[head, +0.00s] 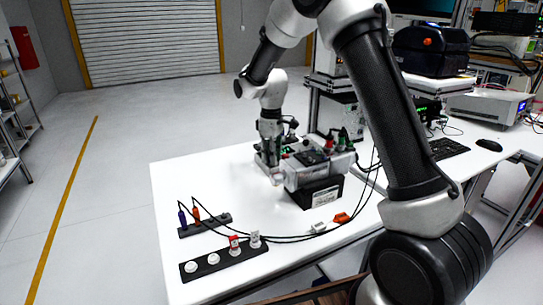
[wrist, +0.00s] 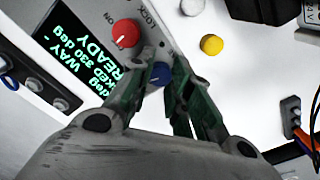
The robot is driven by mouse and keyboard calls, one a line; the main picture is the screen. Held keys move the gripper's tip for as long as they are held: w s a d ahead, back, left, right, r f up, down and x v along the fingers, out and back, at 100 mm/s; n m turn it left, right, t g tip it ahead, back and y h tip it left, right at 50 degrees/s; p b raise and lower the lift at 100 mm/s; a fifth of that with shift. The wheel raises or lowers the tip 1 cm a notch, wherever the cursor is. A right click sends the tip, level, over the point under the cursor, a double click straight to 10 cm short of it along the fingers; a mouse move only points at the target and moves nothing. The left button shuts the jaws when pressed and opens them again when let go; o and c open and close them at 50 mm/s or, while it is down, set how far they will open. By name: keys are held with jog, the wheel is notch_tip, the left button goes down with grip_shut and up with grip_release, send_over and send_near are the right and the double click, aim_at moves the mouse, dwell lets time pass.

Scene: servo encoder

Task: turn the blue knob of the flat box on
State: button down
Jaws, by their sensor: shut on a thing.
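The blue knob (wrist: 160,73) sits between my fingertips in the wrist view, partly covered by them. My gripper (wrist: 163,80) is shut on it. The knob is on the grey panel (wrist: 172,20) of the flat box, beside a red knob (wrist: 126,33) and a dark screen (wrist: 75,50) with green text including "READY" and "330 deg". In the head view my gripper (head: 270,172) is down at the left end of the equipment on the white table; the blue knob cannot be made out there.
A yellow round cap (wrist: 211,45) lies right of the panel. In the head view, a grey device on a black base (head: 318,194) stands right of my gripper. Black strips with plugs (head: 225,260) and cables lie at the front left.

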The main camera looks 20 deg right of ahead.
jog(key=m, duration=0.4)
jog(key=shift+m, duration=2.2)
jog(key=c, duration=1.3)
grip_release()
jog(key=shift+r, duration=0.1)
notch_tip(320, 180, up, 12)
jog(key=shift+f, duration=0.1)
